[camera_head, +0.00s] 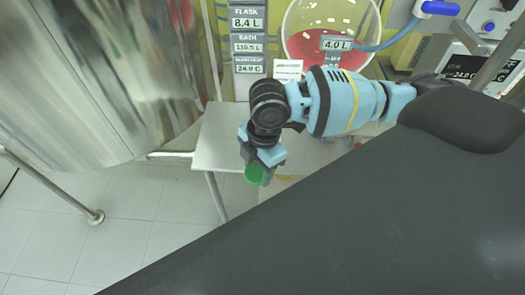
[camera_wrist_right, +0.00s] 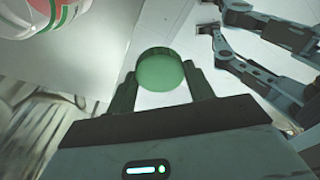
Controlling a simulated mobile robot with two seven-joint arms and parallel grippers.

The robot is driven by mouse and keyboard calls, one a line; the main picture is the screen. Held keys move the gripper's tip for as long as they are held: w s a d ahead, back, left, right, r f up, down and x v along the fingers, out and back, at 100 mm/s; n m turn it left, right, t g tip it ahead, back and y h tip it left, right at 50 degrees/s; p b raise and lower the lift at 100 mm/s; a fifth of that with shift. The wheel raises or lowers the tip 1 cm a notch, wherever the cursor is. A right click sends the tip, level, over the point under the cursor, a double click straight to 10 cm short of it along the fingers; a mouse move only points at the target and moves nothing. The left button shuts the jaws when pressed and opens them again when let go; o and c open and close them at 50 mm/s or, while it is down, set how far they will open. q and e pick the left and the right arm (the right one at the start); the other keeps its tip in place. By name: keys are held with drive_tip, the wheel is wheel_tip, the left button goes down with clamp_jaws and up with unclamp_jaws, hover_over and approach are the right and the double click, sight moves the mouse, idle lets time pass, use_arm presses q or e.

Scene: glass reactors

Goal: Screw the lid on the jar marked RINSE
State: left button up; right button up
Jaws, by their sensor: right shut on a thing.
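My right gripper (camera_head: 258,168) is shut on a round green lid (camera_head: 254,175), held near the front edge of a small light table. In the right wrist view the lid (camera_wrist_right: 162,72) sits between the two fingertips of the right gripper (camera_wrist_right: 160,85). No jar with a readable RINSE mark shows. A small orange patch (camera_head: 284,178) lies just right of the lid, mostly hidden by my arm and body. Dark jointed parts (camera_wrist_right: 240,30) at the upper right of the wrist view may be my left arm; its gripper state is unclear.
The light table (camera_head: 212,150) has bare room left of my arm. A large steel vessel (camera_head: 110,80) stands at left. A round flask of red liquid (camera_head: 330,45) is behind. A white rounded thing with red and green marks (camera_wrist_right: 40,15) shows in the wrist view.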

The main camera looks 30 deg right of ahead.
drive_tip(key=r+m, duration=0.1)
drive_tip(key=m, duration=0.1)
drive_tip(key=r+m, duration=0.1)
drive_tip(key=m, duration=0.1)
drive_tip(key=shift+s+d+r+m+t, duration=0.1)
drive_tip(key=shift+s+d+m+t, duration=0.1)
drive_tip(key=shift+m+t, duration=0.2)
drive_tip(key=m, duration=0.1)
drive_tip(key=r+m, duration=0.1)
drive_tip(key=m, duration=0.1)
drive_tip(key=r+m, duration=0.1)
drive_tip(key=m, duration=0.1)
drive_tip(key=shift+s+d+r+t+h, duration=0.1)
drive_tip(key=shift+d+r+t+h, duration=0.1)
drive_tip(key=shift+d+t+h, duration=0.1)
drive_tip(key=m, duration=0.2)
drive_tip(key=r+m, duration=0.2)
drive_tip(key=m, duration=0.1)
drive_tip(key=shift+s+d+m+t+h, duration=0.15)
drive_tip(key=shift+d+m+t+h, duration=0.15)
drive_tip(key=shift+d, duration=0.05)
drive_tip(key=m, duration=0.1)
drive_tip(key=r+m, duration=0.1)
drive_tip(key=m, duration=0.1)
drive_tip(key=shift+s+d+r+m+h, duration=0.1)
drive_tip(key=shift+d+r+m+h, duration=0.2)
drive_tip(key=shift+d+m, duration=0.1)
